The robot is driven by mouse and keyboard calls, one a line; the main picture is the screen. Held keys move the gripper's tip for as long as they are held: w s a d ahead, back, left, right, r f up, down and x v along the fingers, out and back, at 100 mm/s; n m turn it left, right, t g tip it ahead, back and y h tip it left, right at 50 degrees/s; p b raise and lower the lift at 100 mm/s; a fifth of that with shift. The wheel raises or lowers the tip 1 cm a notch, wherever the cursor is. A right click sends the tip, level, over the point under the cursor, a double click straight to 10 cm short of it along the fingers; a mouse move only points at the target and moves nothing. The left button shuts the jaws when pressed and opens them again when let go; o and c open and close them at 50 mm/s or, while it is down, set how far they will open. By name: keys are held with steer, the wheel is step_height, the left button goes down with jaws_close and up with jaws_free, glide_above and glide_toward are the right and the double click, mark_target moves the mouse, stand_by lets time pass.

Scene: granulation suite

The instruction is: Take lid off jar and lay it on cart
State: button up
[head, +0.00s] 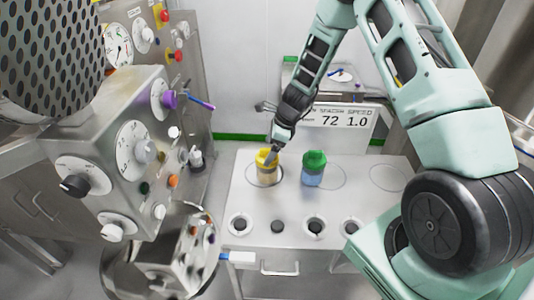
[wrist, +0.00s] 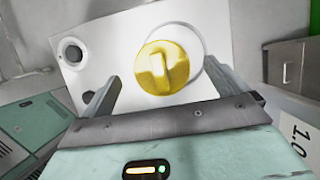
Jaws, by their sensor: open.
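A jar with a yellow lid (head: 267,157) and tan contents (head: 266,174) stands upright on the white cart top (head: 340,205), in a marked circle. My gripper (head: 273,148) is just above this lid. In the wrist view the yellow lid (wrist: 165,67) with its raised grip bar lies between the two fingers of my open gripper (wrist: 163,70), with gaps on both sides. The lid is on the jar and hides the jar body from above. A second jar with a green lid (head: 314,159) and blue contents (head: 312,178) stands to the right.
Several round holes (head: 278,227) line the front edge. A display (head: 340,119) stands at the back. A metal control panel (head: 140,150) with knobs rises at left.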

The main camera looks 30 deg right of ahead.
steer(key=shift+x, duration=1.2)
steer(key=shift+c, duration=0.4)
steer(key=c, duration=1)
steer(key=shift+r, duration=0.1)
